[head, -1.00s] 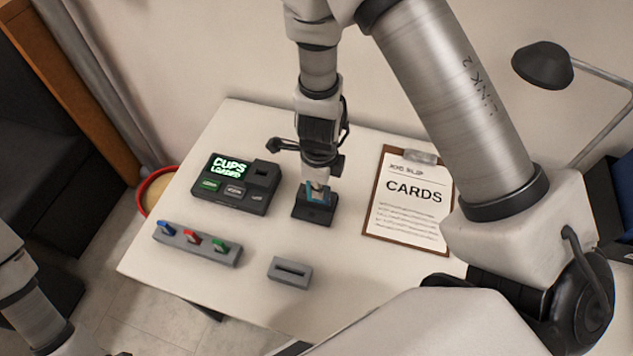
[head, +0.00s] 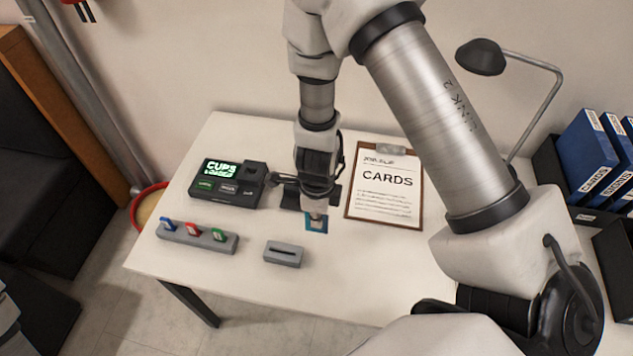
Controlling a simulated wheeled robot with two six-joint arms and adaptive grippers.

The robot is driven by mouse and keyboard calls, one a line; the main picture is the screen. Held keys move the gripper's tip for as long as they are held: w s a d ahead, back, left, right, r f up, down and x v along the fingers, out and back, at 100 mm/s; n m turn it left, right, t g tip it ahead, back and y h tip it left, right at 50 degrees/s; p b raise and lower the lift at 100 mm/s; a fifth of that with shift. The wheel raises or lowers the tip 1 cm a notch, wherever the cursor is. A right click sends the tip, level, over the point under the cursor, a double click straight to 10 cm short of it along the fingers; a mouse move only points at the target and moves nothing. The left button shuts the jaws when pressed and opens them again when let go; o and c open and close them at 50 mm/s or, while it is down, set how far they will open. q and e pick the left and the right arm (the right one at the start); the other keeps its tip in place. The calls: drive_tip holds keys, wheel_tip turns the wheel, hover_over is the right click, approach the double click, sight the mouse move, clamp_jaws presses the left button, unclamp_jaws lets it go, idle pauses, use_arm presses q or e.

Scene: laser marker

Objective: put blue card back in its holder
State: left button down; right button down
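The blue card (head: 317,226) is a small blue-teal square with a pale middle, near the centre of the table in the head view. My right gripper (head: 316,213) comes down from above and is shut on the card's upper part; its fingers hide some of it. The card looks clear of the black block (head: 289,196) behind it. The grey holder (head: 283,254) with one dark slot stands in front and to the left of the card; its slot looks empty. My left gripper is out of view.
A black device (head: 226,183) reading "CUPS LOADED" is at the back left. A grey rack (head: 184,240) with blue, red and green sticks is at the left. A clipboard (head: 385,188) marked "CARDS" lies right of my gripper. The table front is clear.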

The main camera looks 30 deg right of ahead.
drive_tip(key=w+a+r+p, duration=0.2)
drive_tip(key=a+r, duration=0.1)
drive_tip(key=a, duration=0.6)
drive_tip(key=f+b, duration=0.3)
drive_tip(key=f, duration=0.1)
drive_tip(key=f+b, duration=0.2)
drive_tip(key=shift+s+d+b, duration=0.15)
drive_tip(key=shift+s+b, duration=0.1)
drive_tip(key=shift+b, duration=0.1)
drive_tip(key=shift+f, duration=0.4)
idle(0.7)
drive_tip(key=shift+f+b, duration=0.85)
drive_tip(key=shift+f, duration=0.05)
idle(0.3)
drive_tip(key=c, duration=1.2)
unclamp_jaws()
drive_tip(key=shift+c, duration=0.2)
